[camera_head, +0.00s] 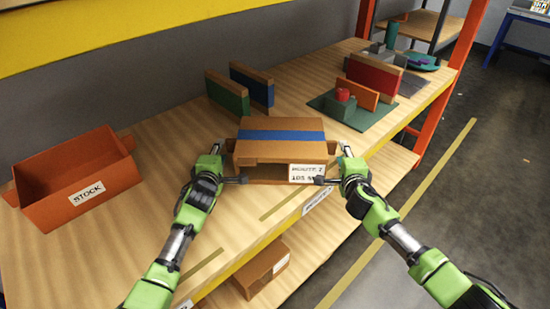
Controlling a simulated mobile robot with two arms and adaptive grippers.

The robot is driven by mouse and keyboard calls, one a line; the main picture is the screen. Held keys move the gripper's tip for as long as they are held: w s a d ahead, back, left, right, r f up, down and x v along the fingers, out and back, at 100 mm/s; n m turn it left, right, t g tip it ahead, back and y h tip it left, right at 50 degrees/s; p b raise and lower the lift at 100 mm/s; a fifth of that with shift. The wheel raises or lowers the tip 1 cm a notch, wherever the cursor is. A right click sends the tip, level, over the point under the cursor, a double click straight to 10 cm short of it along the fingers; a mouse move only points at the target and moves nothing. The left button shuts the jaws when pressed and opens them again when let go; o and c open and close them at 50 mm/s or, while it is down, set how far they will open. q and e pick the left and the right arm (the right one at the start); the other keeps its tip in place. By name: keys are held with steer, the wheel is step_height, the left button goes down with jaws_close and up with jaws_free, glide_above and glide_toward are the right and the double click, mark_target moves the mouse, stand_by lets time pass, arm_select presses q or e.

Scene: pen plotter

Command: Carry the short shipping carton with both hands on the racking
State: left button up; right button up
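A brown carton with a blue band across its top (281,148) sits on the wooden racking shelf (120,240), close to its front edge. A white label with partly readable print (308,173) shows at the carton's front right. A dark gap shows below the carton's front, and brown board lies under and behind it. My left gripper (228,165) is at the carton's left side with its fingers spread. My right gripper (334,166) is at its right side, also with its fingers spread. Whether the fingers touch the carton I cannot tell.
An open orange bin marked STOCK (77,177) stands at the left. Green and blue upright panels (251,86) stand behind the carton. A green mat with blocks (352,112) is at the back right. Another carton (262,268) sits on a lower level. Orange uprights (455,70) bound the shelf.

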arm_select(q)
steer(key=v, duration=1.2)
arm_select(e)
steer(key=shift+s+f, duration=0.1)
steer(key=v, duration=1.2)
